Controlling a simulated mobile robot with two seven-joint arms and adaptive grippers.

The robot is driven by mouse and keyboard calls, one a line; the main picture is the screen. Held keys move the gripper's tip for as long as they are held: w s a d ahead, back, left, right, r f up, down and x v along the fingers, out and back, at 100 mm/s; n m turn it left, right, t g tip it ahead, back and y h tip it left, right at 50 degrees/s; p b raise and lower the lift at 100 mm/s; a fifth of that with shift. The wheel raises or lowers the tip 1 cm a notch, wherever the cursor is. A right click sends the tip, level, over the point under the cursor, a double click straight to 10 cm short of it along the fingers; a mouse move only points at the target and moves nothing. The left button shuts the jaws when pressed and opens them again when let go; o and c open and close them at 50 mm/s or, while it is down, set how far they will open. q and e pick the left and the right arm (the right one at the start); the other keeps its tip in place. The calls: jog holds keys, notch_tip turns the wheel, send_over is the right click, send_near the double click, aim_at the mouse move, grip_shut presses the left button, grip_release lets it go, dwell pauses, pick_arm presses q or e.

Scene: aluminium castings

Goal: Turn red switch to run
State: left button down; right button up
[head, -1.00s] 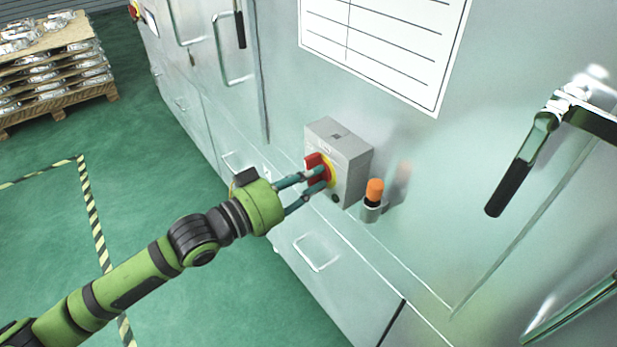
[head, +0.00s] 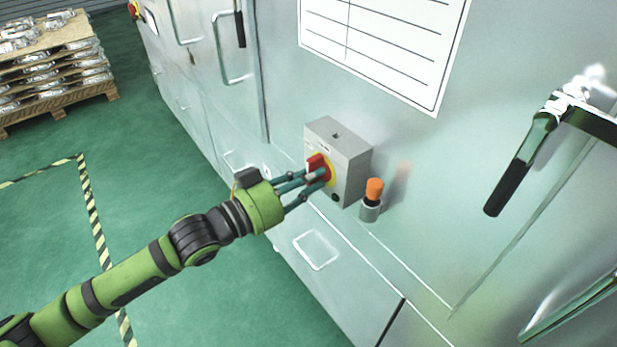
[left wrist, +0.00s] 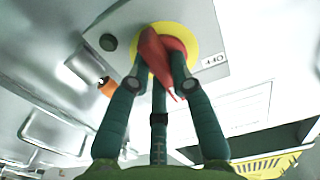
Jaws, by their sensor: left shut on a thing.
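The red switch (head: 316,164) sits on a yellow round plate (head: 331,172) on the front of a grey box (head: 346,160) fixed to the metal cabinet. My left gripper (head: 318,174) is shut on the red switch, with its fingers on either side of the handle. In the left wrist view the red switch (left wrist: 160,58) stands tilted between the fingers, in front of the yellow plate (left wrist: 190,38). A label reading like "440" shows on the box there; run and off marks cannot be made out. My right gripper is not in view.
An orange-capped post (head: 374,190) stands just right of the box. A black-gripped door handle (head: 512,185) juts out further right. A pallet of castings (head: 50,70) stands on the green floor at far left.

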pick_arm(q)
jog(key=c, duration=1.1)
grip_release()
jog(key=v, duration=1.2)
jog(key=shift+w, duration=0.1)
